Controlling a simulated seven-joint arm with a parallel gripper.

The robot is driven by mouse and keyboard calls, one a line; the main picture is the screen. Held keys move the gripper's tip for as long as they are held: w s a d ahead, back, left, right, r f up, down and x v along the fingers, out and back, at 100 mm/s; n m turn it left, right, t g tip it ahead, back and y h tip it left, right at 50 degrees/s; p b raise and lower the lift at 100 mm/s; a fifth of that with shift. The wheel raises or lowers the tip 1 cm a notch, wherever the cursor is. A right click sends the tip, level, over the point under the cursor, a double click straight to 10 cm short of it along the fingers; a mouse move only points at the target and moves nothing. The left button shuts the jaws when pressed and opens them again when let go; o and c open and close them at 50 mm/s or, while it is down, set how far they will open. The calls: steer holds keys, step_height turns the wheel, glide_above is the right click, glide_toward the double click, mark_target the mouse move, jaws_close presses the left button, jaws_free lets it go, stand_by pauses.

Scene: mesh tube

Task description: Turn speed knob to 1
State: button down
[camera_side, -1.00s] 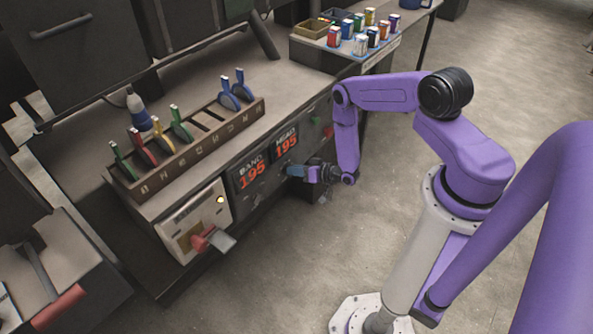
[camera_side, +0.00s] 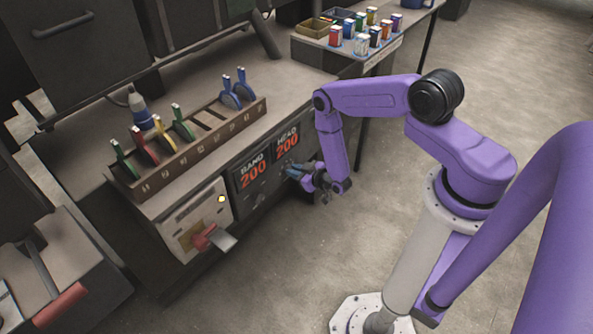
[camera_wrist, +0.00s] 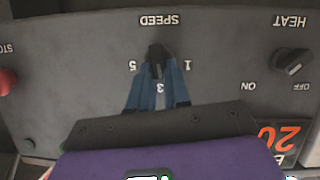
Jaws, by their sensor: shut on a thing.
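The black speed knob (camera_wrist: 158,56) sits on the dark control panel under the inverted SPEED label in the wrist view. The numbers 5, 3 and 1 are printed around it, with 5 to the left, 3 nearer my gripper and 1 to the right. My gripper (camera_wrist: 158,72) has its blue fingers shut on the speed knob. The fingers hide part of the knob, and I cannot tell exactly which number it points to. In the side view, my gripper (camera_side: 291,170) is at the front panel, below the displays, and hides the knob.
The heat knob (camera_wrist: 293,62), with ON and OFF marks, is to the right in the wrist view. A red stop button (camera_wrist: 7,82) is at the left edge. In the side view, the BAND display (camera_side: 252,170) and HEAD display (camera_side: 287,144) read 200.

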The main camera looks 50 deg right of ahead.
steer(key=n+h, duration=0.2)
steer(key=n, duration=0.1)
steer(key=shift+a+f, duration=0.15)
steer(key=shift+a, duration=0.25)
steer(key=shift+n, duration=0.3)
steer(key=c, duration=1.1)
jaws_free()
steer(key=shift+s, duration=0.1)
steer(key=shift+f+v, duration=0.15)
steer(key=shift+v, duration=4.15)
steer(key=shift+f+v, duration=0.15)
steer(key=shift+v, duration=4.15)
